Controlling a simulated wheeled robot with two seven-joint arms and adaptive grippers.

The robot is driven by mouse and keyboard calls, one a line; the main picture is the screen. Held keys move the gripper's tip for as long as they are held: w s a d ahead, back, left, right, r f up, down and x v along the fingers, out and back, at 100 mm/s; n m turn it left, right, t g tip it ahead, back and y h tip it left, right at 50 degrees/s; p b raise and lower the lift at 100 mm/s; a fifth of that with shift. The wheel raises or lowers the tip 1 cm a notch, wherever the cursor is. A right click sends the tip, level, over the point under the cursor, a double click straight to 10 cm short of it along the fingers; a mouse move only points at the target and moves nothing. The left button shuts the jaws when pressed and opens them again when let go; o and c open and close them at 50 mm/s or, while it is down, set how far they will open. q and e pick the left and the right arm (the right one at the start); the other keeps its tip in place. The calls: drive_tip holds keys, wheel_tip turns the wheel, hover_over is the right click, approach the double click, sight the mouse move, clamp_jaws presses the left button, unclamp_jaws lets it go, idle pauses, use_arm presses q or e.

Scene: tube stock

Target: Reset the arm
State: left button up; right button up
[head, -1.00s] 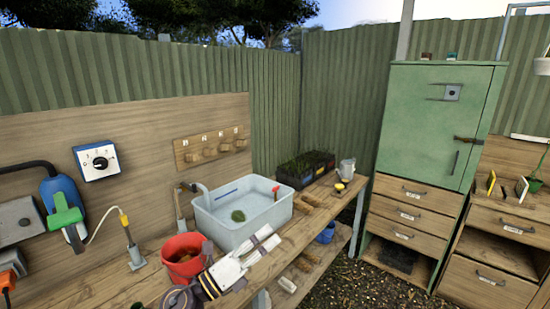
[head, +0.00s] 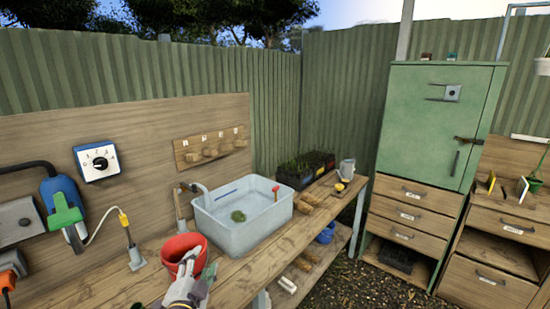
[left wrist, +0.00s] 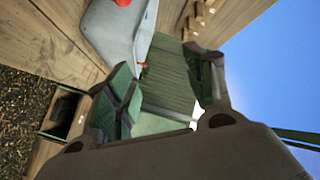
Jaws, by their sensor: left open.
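My left gripper (head: 183,284) is low in the head view, in front of the red bucket (head: 178,247) and covering part of it. In the left wrist view, the two fingers (left wrist: 165,85) stand apart with nothing held between them. I cannot tell from the head view whether the gripper touches the bucket. My right gripper is not in view.
A grey basin (head: 238,226) of water stands on the wooden bench (head: 310,218), with a tap at its left. Dark seedling trays (head: 306,167) and a metal jug (head: 346,169) are behind it. A green cabinet (head: 432,130) stands at right.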

use_arm(q)
drive_tip(key=s+a+f+n+g, duration=0.2)
drive_tip(key=s+f+n+g, duration=0.7)
drive_tip(key=s+f+g, duration=0.9)
drive_tip(key=s+f+t, duration=0.2)
drive_tip(key=s+f, duration=0.2)
drive_tip(key=f, duration=1.3)
drive_tip(key=s+f+t, duration=0.1)
drive_tip(key=s+f, duration=0.2)
drive_tip(key=f, duration=1.5)
drive_tip(key=s+a+f, duration=0.2)
drive_tip(key=s+f, duration=0.7)
drive_tip(key=s, duration=0.2)
drive_tip(key=s+a+f+g, duration=0.1)
drive_tip(key=s+a+f, duration=0.1)
drive_tip(key=s+f, duration=0.8)
drive_tip(key=shift+s+a+f+m+h, duration=0.2)
drive_tip(key=shift+s+a+m+h, duration=0.1)
drive_tip(key=shift+s, duration=0.45)
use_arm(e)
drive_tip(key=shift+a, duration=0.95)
